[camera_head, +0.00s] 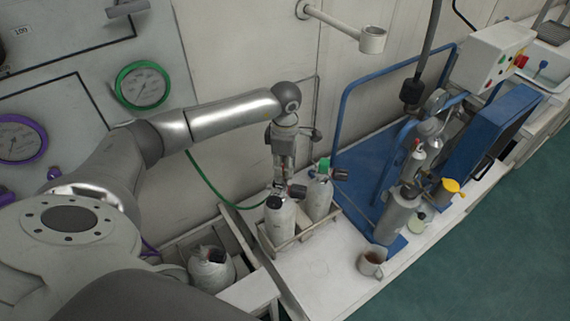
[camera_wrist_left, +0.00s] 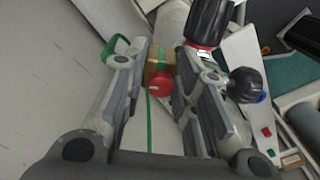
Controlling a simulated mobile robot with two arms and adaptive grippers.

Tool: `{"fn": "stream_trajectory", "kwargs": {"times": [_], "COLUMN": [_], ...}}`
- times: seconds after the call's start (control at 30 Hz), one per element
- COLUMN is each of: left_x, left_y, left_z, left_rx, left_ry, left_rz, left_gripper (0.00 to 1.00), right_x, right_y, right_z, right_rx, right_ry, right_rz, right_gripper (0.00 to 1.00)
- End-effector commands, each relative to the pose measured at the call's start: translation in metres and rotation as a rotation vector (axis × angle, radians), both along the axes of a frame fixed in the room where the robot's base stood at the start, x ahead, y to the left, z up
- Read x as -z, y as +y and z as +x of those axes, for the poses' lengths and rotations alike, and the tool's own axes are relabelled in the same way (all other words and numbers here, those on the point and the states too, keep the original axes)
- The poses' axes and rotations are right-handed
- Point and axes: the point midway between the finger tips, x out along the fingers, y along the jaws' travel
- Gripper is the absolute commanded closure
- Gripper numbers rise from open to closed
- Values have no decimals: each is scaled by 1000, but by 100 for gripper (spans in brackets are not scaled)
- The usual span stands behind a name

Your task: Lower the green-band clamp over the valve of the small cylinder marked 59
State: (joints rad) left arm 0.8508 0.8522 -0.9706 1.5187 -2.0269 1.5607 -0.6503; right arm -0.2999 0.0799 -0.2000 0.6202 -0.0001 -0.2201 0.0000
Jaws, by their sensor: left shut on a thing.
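My left gripper (camera_head: 283,182) points down above two small grey cylinders in a rack. In the left wrist view its fingers (camera_wrist_left: 163,92) are closed on a brass-coloured block with a red knob (camera_wrist_left: 159,84), which seems to be the clamp. A thin green line runs down beside it. The front cylinder (camera_head: 280,226) has a black top and is just below the gripper. The rear cylinder (camera_head: 318,199) has a green top and stands to its right. I cannot read the number 59 on either. Whether the clamp touches a valve is hidden. My right gripper is not in view.
A low rack (camera_head: 296,240) holds the two cylinders. A green hose (camera_head: 207,182) hangs by the wall near the gripper. A mug (camera_head: 372,263) stands on the white bench to the right, by a blue frame (camera_head: 346,105) with larger equipment. A wrapped bundle (camera_head: 211,268) sits in a left bin.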

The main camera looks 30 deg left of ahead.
Motion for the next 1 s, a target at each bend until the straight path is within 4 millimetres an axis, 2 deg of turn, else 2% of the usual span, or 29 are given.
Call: {"fn": "stream_trajectory", "kwargs": {"times": [0.13,0.17,0.33,0.63,0.73,0.87,1.0], "left_x": [2,1,1,3,-3,-21,-52], "left_y": [0,0,0,0,0,0,0], "left_z": [1,1,0,-1,0,1,1], "left_rx": [0,0,0,0,1,2,0], "left_ry": [-2,-2,-1,2,0,-3,-5], "left_rz": [0,0,-1,0,0,0,1], "left_gripper": [100,71,49,48,48,48,48], "right_x": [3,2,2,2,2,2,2], "right_y": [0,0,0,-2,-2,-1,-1], "right_z": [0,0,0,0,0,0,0], "right_rx": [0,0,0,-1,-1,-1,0], "right_ry": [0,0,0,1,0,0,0], "right_rz": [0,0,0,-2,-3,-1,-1], "right_gripper": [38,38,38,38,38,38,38]}}
